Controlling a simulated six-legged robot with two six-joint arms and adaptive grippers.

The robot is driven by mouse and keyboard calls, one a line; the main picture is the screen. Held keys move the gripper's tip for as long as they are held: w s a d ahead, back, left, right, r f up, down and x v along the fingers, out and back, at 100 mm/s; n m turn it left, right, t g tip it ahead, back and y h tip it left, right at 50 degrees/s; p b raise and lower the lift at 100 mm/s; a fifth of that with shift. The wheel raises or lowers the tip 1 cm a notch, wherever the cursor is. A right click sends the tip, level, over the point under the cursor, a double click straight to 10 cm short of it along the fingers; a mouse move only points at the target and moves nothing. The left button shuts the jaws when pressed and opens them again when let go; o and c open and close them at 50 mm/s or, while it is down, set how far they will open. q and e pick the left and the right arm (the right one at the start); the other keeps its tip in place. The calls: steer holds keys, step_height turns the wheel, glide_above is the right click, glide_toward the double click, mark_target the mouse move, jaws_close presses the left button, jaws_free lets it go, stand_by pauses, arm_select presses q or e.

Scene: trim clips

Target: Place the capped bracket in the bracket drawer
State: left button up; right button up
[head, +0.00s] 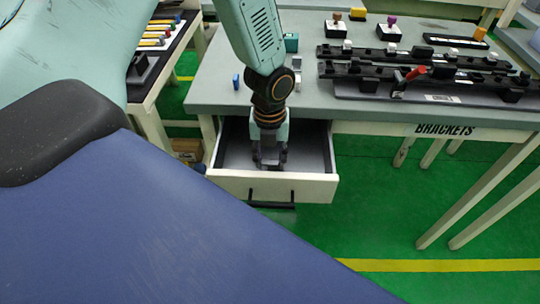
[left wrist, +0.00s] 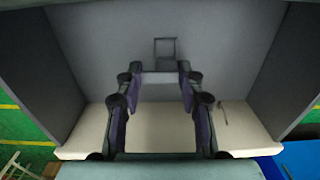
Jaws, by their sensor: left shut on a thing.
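My left gripper (head: 270,163) reaches down into the open bracket drawer (head: 318,187), above or close to its grey floor. In the left wrist view its two fingers (left wrist: 158,74) are closed in on a small grey piece, with a dark squarish part, taken as the capped bracket (left wrist: 165,50), just beyond the fingertips. Its cap cannot be made out. In the head view the bracket is mostly hidden by the gripper. Whether it touches the drawer floor cannot be told. My right gripper is not in view.
The grey worktable (head: 225,95) stands above the drawer, with a BRACKETS label (head: 445,130) on its front edge. Black fixture rails (head: 415,75) lie on the table's right side. A small blue piece (head: 236,81) stands near the left edge. The drawer is otherwise clear.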

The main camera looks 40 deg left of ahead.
mark_target(270, 161)
arm_select(q)
steer(key=o, duration=1)
steer(key=shift+w+f, duration=0.1)
steer(key=shift+w, duration=0.05)
step_height(270, 161, up, 12)
steer(key=p, duration=0.3)
steer(key=shift+r, duration=0.25)
